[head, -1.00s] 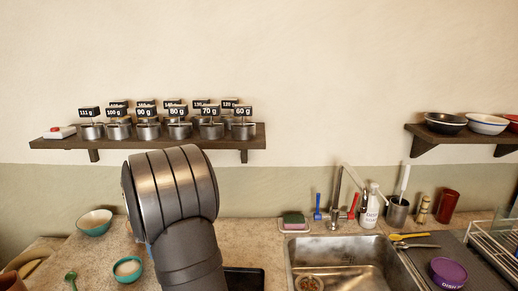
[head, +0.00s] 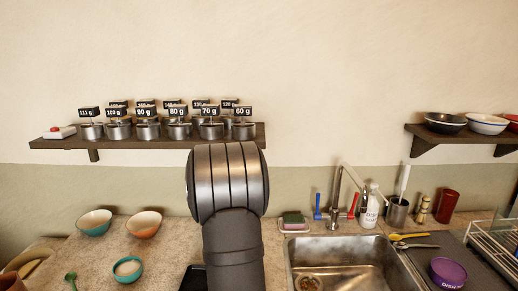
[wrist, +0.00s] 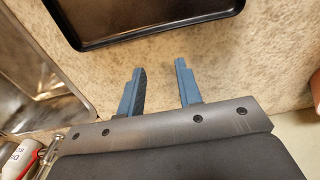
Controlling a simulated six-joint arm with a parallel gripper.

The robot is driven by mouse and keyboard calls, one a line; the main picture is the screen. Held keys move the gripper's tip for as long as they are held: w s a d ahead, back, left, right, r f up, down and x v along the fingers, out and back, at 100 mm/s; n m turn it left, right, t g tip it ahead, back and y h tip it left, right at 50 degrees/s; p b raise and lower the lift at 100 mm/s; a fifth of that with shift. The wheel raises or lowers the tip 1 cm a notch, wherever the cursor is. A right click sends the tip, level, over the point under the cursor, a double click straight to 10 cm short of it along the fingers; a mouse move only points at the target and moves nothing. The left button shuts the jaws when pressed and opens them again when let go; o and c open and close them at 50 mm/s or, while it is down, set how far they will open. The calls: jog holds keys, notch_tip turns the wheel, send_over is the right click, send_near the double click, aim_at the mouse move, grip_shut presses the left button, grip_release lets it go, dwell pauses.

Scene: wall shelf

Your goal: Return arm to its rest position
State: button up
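My gripper (wrist: 160,84) shows in the wrist view with its two blue fingers spread apart and nothing between them. It hangs over the speckled counter (wrist: 155,63), close to the edge of a black tray (wrist: 150,36). In the head view my arm rises in front of the counter, left of the sink, and its fingers are hidden there.
A wall shelf (head: 60,144) holds several labelled metal tins (head: 118,129). A teal bowl (head: 95,222), an orange bowl (head: 144,223) and a small teal bowl (head: 127,269) stand on the counter at left. The sink (head: 340,250), with its faucet (head: 336,200), lies right of my arm.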

jog(key=d+m, duration=0.1)
jog(key=d, duration=0.2)
jog(key=d+f+m, duration=0.1)
jog(key=d, duration=0.2)
jog(key=d+m, duration=0.1)
jog(key=d, duration=0.3)
jog(key=shift+w+d+f, duration=0.1)
jog(key=shift+w+f, duration=0.05)
jog(key=shift+w, duration=0.15)
jog(key=shift+s+a, duration=0.25)
jog(key=shift+a, duration=0.15)
jog(key=shift+c, duration=0.2)
dwell(0.9)
jog(key=shift+c, duration=0.8)
jog(key=shift+a, duration=0.1)
